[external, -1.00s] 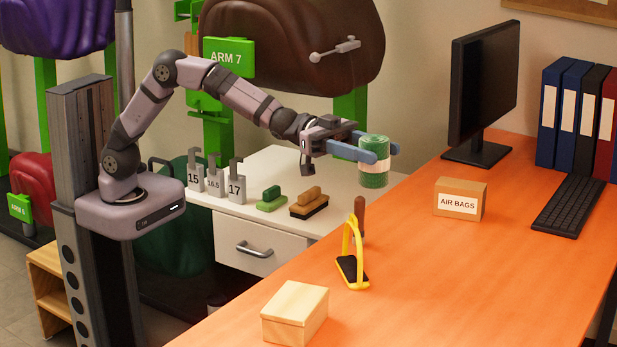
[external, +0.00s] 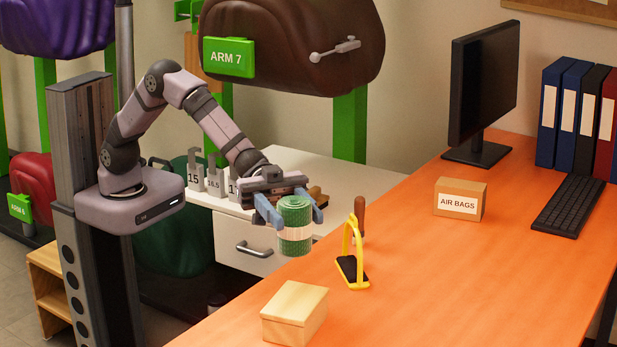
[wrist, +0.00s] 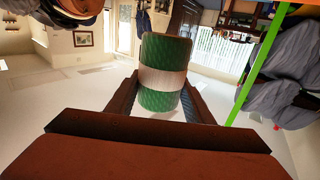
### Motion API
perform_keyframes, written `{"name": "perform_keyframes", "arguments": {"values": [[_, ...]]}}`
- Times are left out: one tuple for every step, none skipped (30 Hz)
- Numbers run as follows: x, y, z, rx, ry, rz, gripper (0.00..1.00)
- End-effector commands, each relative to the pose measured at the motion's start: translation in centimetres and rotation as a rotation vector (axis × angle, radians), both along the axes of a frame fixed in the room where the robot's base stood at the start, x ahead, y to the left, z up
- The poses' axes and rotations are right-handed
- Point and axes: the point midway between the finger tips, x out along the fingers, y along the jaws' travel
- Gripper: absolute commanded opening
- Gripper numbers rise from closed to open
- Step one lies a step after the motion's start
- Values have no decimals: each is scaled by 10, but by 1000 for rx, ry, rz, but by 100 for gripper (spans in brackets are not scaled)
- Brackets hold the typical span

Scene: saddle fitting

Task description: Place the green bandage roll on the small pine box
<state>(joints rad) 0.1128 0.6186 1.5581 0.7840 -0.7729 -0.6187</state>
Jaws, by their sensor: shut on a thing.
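The green bandage roll (external: 295,224) has a pale band around its middle and is upright. My gripper (external: 291,212) is shut on it, with one blue finger on each side, and holds it in the air near the left edge of the orange desk. In the wrist view the roll (wrist: 164,75) stands between the dark fingers (wrist: 160,95). The small pine box (external: 294,313) is on the desk at the front, below the roll in the picture. Its top is bare, and it does not show in the wrist view.
A yellow stirrup-like tool (external: 352,258) and a brown-handled tool (external: 359,218) stand on the orange desk (external: 420,285), right of the roll. An air bags carton (external: 460,199), a monitor (external: 484,90) and a keyboard (external: 571,205) are farther back. A white drawer cabinet (external: 245,243) is behind.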

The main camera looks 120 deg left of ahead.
Motion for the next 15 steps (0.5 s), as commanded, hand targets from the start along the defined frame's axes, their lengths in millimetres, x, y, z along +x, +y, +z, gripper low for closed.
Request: {"name": "perform_keyframes", "arguments": {"values": [[0, 0, -2, -1, 0, 0, 24], [0, 0, -3, -1, -1, 0, 24], [0, 0, -4, -1, -1, 0, 24], [0, 0, -4, -1, -2, 0, 24], [0, 0, -5, -1, -1, 0, 24], [0, 0, -7, -1, -1, 0, 24], [0, 0, -9, -1, -1, 0, 24], [0, 0, -12, 0, 0, 0, 24], [0, 0, -17, -1, 1, 0, 24], [0, 0, -21, -1, 2, 1, 24], [0, 0, -26, -1, 2, 1, 24], [0, 0, -33, 0, 1, 0, 24], [0, 0, -38, -1, 2, 0, 24], [0, 0, -42, 0, 3, 1, 24], [0, 0, -48, -1, 2, 1, 24]]}}
